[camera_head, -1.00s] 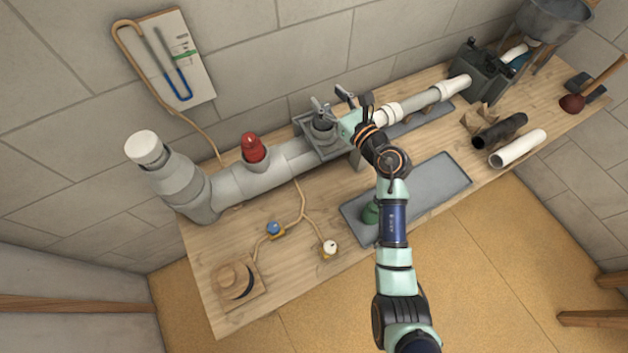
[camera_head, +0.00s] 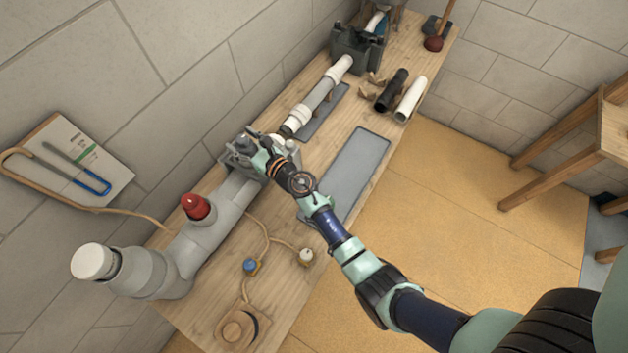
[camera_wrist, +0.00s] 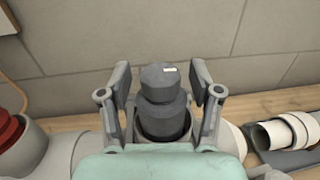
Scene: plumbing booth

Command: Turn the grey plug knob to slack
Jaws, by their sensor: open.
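The grey plug knob (camera_wrist: 158,84) is a dark grey stepped cylinder with a small white mark on its top. It stands upright in a round socket of the grey pipe and shows in the middle of the wrist view. My gripper (camera_wrist: 160,76) is open, with one finger on the left and one on the right of the knob. A gap shows between each finger and the knob. In the head view my gripper (camera_head: 257,140) is over the pipe fitting (camera_head: 236,159), and the arm and fingers largely hide the knob.
A red cap (camera_head: 196,207) stands on the grey pipe (camera_head: 212,232) to the left. A white-ended pipe (camera_head: 318,98) lies beyond the fitting. A tile wall is close behind.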

